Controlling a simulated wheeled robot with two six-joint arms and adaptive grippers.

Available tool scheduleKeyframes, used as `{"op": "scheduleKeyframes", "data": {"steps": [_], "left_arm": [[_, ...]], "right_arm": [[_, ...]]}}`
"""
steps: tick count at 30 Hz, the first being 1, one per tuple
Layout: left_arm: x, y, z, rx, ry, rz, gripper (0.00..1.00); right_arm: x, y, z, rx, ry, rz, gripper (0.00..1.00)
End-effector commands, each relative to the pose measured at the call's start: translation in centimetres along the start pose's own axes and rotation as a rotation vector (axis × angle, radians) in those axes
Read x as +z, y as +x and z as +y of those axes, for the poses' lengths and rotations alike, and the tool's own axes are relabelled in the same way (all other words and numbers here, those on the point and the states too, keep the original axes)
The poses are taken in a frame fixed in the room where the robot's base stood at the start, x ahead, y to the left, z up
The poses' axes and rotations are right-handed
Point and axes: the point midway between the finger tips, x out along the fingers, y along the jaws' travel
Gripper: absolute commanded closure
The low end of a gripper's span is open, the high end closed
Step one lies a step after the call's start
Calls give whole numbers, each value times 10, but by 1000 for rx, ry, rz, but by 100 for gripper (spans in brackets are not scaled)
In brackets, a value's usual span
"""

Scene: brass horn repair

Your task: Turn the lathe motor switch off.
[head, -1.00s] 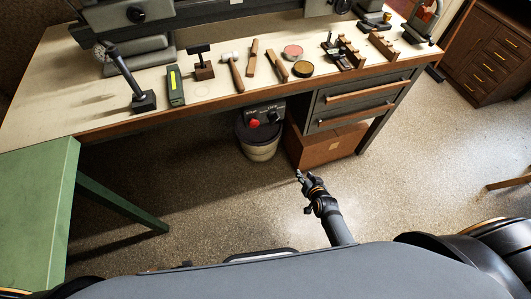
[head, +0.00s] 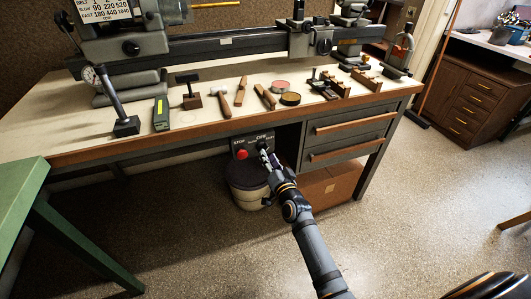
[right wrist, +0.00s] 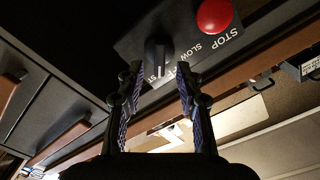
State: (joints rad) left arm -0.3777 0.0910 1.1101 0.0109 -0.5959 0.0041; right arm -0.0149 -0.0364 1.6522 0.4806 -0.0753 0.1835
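The lathe's motor switch box (head: 240,144) hangs under the bench's front edge, with a red STOP button (head: 242,154) at its left. In the right wrist view the red button (right wrist: 214,15) and the dark rotary switch knob (right wrist: 157,58) show. Lettering for STOP and SLOW is readable; other labels are partly hidden behind a finger. My right gripper (head: 264,149) is at the box, covering part of it. In the wrist view the right gripper (right wrist: 158,76) is open, its fingers either side of the knob's line. Contact with the knob cannot be told. My left gripper is out of view.
The bench (head: 60,120) carries the lathe (head: 215,47) and several hand tools. A green table (head: 20,190) is at left. The floor in front is clear.

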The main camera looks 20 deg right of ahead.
Motion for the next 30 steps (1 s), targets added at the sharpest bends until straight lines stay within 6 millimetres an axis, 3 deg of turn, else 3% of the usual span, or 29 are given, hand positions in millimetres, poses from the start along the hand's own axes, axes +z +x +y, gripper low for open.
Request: {"op": "scheduleKeyframes", "data": {"steps": [6,16,24,30], "left_arm": [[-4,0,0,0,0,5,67],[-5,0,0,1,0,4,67],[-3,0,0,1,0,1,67],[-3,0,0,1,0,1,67]], "right_arm": [[1,31,1,0,-1,-1,64],[1,36,1,1,-1,-1,64],[1,36,1,1,-1,-1,99],[1,36,1,1,-2,-1,100]]}}
